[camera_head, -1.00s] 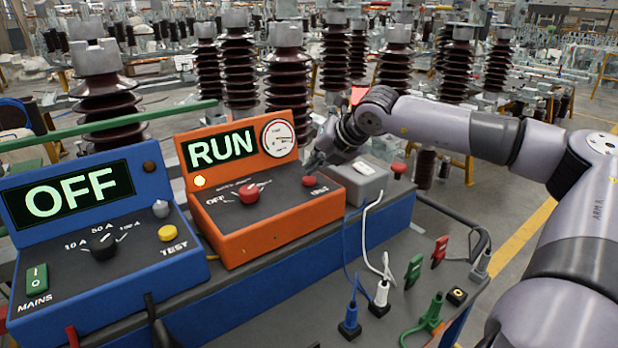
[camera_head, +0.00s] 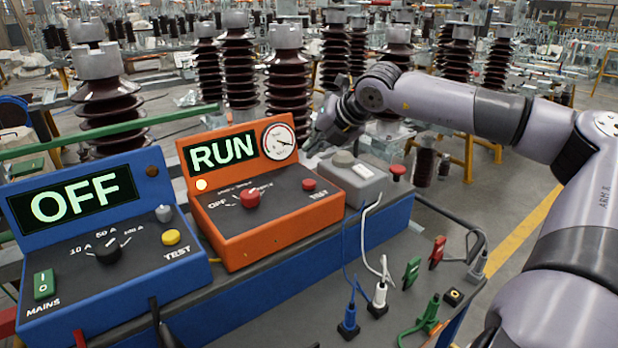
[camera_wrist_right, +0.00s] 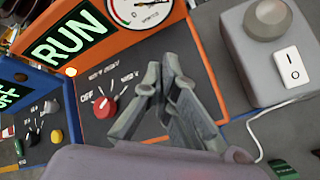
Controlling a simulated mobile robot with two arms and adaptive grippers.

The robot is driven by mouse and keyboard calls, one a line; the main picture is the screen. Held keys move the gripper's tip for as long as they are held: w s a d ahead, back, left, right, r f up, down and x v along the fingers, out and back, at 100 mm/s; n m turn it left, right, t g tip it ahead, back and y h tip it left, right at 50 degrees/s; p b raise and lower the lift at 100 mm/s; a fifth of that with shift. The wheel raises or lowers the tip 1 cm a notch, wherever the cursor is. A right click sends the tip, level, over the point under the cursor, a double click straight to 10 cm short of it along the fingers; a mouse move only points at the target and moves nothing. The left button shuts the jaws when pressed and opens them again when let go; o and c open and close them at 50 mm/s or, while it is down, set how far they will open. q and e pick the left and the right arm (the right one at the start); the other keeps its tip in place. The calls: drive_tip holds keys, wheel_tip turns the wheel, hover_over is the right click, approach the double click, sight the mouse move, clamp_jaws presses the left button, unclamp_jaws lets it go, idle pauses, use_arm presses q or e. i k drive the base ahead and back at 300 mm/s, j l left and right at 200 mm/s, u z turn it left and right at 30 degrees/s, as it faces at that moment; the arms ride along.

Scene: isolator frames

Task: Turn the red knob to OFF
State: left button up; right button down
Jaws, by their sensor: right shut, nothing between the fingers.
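The red knob (camera_head: 249,195) is on the sloped face of the orange box (camera_head: 262,246), with an OFF label (camera_head: 217,204) to its left. The knob's exact pointing is hard to make out. The box's display (camera_head: 221,151) reads RUN. The knob also shows in the wrist view (camera_wrist_right: 105,106), left of my fingers and apart from them. My right gripper (camera_head: 312,146) is above the box's right rear corner beside the gauge, clear of the knob. In the wrist view its fingers (camera_wrist_right: 168,68) are closed together with nothing between them. My left gripper is not in view.
A blue box (camera_head: 120,285) with a lit OFF display and a black knob stands left. A small red button (camera_head: 309,184) is right of the red knob. A grey box (camera_head: 352,178) and red mushroom button (camera_head: 398,170) stand right. Cables and plugs cover the front bench.

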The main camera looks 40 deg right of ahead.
sight(250, 198)
drive_tip(key=k, duration=1.5)
